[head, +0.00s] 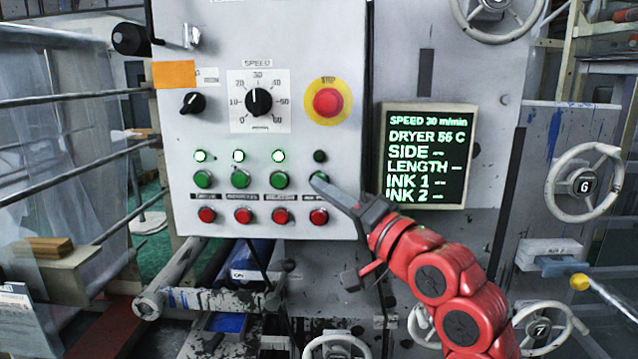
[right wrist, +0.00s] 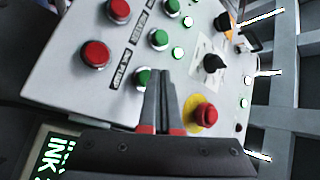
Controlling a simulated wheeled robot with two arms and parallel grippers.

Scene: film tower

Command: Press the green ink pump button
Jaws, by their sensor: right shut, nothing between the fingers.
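The green ink pump button (head: 317,178) is the rightmost in the green row on the grey control panel (head: 210,60). The lamp (head: 320,156) above it is dark. My right gripper (head: 324,186) is shut and empty, with its tips at this button and partly covering it. In the right wrist view, the green button (right wrist: 143,76) shows just beside the closed fingertips (right wrist: 160,75), near the ink pump label. I cannot tell whether the tips touch it. My left gripper is not in view.
A red button (head: 319,216) sits just below the green one. Three other green buttons (head: 279,180) to the left have lit lamps above them. A red stop button (head: 327,102) on a yellow disc is above. A display screen (head: 428,157) stands to the right.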

